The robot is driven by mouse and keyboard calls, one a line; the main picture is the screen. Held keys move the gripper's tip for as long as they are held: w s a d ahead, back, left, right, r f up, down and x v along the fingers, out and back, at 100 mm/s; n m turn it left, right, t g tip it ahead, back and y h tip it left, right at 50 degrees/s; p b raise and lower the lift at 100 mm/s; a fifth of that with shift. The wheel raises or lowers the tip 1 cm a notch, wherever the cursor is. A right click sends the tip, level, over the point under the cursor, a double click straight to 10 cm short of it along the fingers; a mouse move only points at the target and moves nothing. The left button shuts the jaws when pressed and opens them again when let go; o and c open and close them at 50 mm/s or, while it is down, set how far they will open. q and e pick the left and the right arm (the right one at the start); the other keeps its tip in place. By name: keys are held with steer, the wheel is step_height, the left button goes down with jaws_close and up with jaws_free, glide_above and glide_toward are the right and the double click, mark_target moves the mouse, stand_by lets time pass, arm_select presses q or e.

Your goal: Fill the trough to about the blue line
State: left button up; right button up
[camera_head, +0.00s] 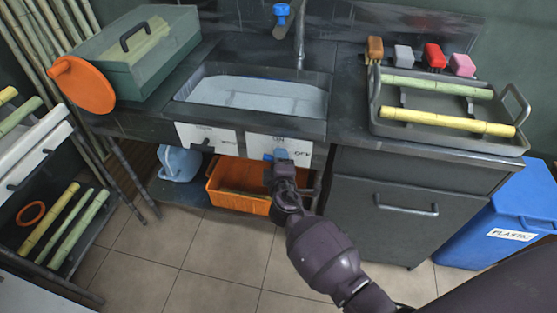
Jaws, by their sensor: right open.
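The trough (328,110) is a sink basin set in the dark counter. Pale, clear-looking liquid (255,97) covers its bottom. A thin blue line shows faintly along its back wall. A tap spout (300,45) with a blue handle (281,10) stands behind it. Below the trough, a white panel (297,149) carries ON and OFF lettering and a small blue part (281,154). My right gripper (277,163) is open at that blue part, in front of the panel. I cannot tell whether it touches it. My left gripper is out of view.
A grey tray (400,133) with cane pieces sits on the counter at right, sponges (433,56) behind it. A green toolbox (150,60) and orange disc (82,85) stand left. An orange crate (225,200) and pale-blue jug (178,164) are below. A blue bin (520,210) stands right.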

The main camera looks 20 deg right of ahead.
steer(key=v, duration=1)
steer(key=shift+p, duration=0.35)
steer(key=shift+s, duration=0.1)
steer(key=shift+a, duration=0.1)
